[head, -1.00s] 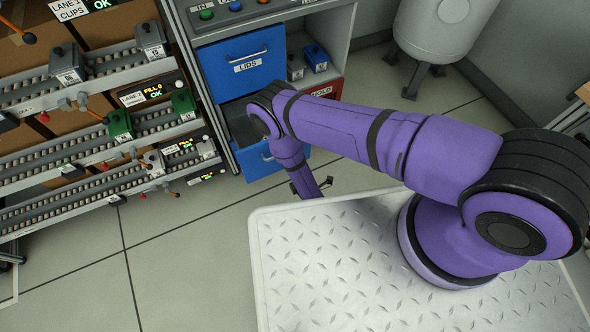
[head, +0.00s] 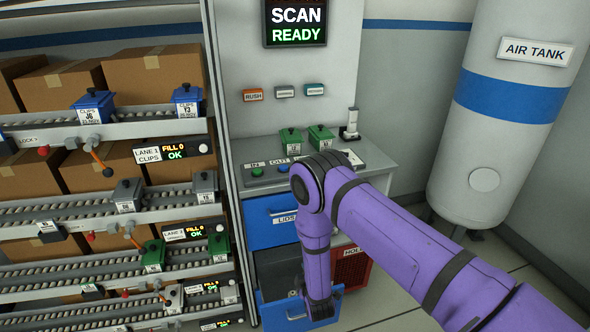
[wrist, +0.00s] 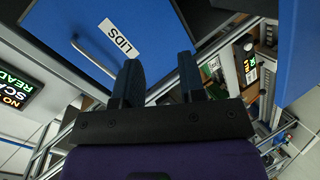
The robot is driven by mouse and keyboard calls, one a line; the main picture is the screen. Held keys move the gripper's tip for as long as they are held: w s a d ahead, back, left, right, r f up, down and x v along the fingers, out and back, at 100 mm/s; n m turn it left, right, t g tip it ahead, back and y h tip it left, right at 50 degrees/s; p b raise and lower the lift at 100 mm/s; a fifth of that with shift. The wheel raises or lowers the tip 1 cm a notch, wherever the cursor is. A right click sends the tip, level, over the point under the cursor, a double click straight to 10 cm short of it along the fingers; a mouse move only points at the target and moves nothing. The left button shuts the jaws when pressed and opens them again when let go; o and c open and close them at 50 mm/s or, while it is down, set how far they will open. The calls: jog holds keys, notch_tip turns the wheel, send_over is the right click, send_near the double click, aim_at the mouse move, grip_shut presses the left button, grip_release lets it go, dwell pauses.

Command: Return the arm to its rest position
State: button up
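My purple arm (head: 370,225) reaches forward and bends down at its elbow in front of the cabinet. My gripper (head: 320,312) hangs low by the open lower blue drawer (head: 283,314) in the head view; I cannot tell whether it touches it. In the wrist view my gripper (wrist: 157,75) has its two dark fingers apart, with nothing held between them. The upper blue LIDS drawer (head: 268,228) is shut and also shows in the wrist view (wrist: 85,30).
Roller racks (head: 110,205) with boxes and small bins stand at left. Two green bins (head: 306,139) sit on the counter below the SCAN READY screen (head: 296,22). A red bin (head: 351,270) is right of the drawers. An air tank (head: 500,120) stands at right.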

jog(key=w+d+r+m+g, duration=0.15)
jog(key=w+r, duration=0.25)
jog(key=r, duration=0.7)
jog(key=w+d+r+m+g, duration=0.1)
jog(key=w+r+m, duration=0.25)
jog(key=r, duration=0.75)
jog(key=s+d+r+m+g, duration=0.15)
jog(key=d+r, duration=0.25)
jog(key=r, duration=0.7)
jog(key=s+d+r+m, duration=0.2)
jog(key=d+r, duration=0.2)
jog(key=r, duration=0.8)
jog(key=s+d+r+m+g+h, duration=0.1)
jog(key=s+d+r+m, duration=0.1)
jog(key=s+d+r, duration=0.45)
jog(key=s+d+r+m+g, duration=0.1)
jog(key=s+d+r+m, duration=0.15)
jog(key=s+r, duration=0.65)
jog(key=s+d+r+m+g+h, duration=0.1)
jog(key=s+d, duration=0.2)
jog(key=s, duration=0.8)
jog(key=s+d+r+m+g, duration=0.1)
jog(key=s+d, duration=0.3)
jog(key=s, duration=0.7)
jog(key=shift+s+d+r+m+h, duration=0.15)
jog(key=shift+s+m+h, duration=0.1)
jog(key=shift+m+h, duration=0.2)
